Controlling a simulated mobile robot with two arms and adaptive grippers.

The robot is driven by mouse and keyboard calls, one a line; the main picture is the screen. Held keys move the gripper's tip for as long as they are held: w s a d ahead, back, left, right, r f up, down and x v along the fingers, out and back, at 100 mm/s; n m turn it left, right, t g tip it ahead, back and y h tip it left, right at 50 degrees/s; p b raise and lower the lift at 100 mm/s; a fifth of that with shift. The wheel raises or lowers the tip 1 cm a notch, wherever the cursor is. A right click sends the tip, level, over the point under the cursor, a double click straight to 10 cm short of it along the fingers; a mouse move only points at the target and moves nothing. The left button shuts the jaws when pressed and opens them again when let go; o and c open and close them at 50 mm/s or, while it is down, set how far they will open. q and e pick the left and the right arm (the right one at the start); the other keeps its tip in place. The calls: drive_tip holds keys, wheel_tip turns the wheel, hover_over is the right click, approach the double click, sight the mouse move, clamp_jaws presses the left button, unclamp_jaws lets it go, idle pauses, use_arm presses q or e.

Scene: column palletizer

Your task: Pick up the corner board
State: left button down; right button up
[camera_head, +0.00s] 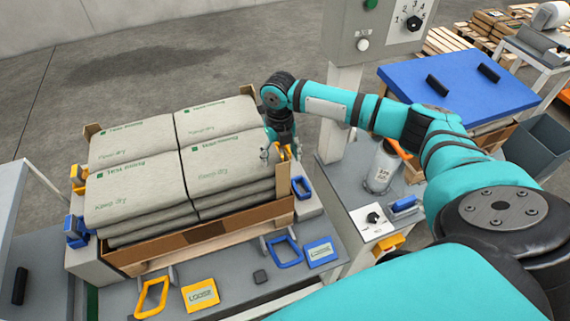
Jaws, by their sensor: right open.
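Brown boards stand at corners of a stack of grey printed sacks (135,180). One corner board (284,186) is at the near right corner, another brown piece (92,129) shows at the far left, and another (248,90) at the far right. I cannot tell which one is the task's corner board. My right gripper (277,153) points down beside the right side of the stack, close to the near right board. It is open, and I see nothing held in it. My left gripper is not in view.
A brown cardboard edge (200,236) runs along the stack's front. Yellow (152,298) and blue (282,251) handles stand in front of it. At right are a bottle (381,171), a knob panel (374,218) and a blue-topped table (455,80). A control post (343,110) stands behind my right arm.

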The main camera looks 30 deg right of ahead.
drive_tip(key=shift+f, duration=0.15)
drive_tip(key=shift+d, duration=0.1)
clamp_jaws()
idle(0.3)
